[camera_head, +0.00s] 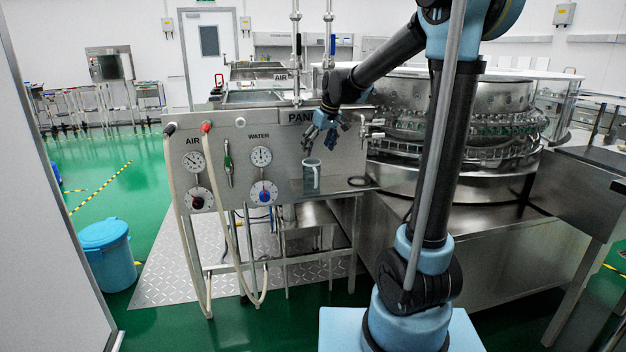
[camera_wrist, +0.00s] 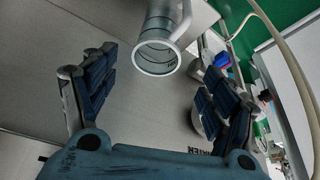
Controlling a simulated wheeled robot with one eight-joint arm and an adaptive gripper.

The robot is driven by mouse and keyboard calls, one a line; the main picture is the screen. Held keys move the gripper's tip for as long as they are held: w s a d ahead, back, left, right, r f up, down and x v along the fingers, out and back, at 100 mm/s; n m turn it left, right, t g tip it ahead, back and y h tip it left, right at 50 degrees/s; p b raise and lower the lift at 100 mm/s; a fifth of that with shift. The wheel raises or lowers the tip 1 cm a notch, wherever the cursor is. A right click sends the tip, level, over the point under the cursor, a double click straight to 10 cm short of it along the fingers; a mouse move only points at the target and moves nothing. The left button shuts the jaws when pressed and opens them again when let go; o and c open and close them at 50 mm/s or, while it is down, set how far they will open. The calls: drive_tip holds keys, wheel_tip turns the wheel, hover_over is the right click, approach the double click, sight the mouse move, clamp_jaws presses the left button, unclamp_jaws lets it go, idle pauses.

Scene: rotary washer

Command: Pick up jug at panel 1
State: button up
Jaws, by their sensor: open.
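In the head view a clear grey jug (camera_head: 311,175) stands upright on a small metal ledge (camera_head: 345,187) in front of the panel (camera_head: 275,140) with AIR and WATER gauges; part of the word PANEL shows at its top right. My gripper (camera_head: 322,136) hangs just above the jug, fingers pointing down. In the wrist view the jug (camera_wrist: 158,50) shows its round rim and a handle on its right side. It lies between and beyond my two open fingers, and my gripper (camera_wrist: 155,85) holds nothing. I cannot tell the exact gap to the rim.
The round steel washer (camera_head: 455,130) stands further right. Pale hoses (camera_head: 180,215) hang at the panel's left. A blue bin (camera_head: 107,255) stands on the green floor at left.

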sight(311, 174)
drive_tip(key=x, duration=1.4)
drive_tip(key=shift+d, duration=0.2)
drive_tip(key=shift+c, duration=0.6)
drive_tip(key=c, duration=1.1)
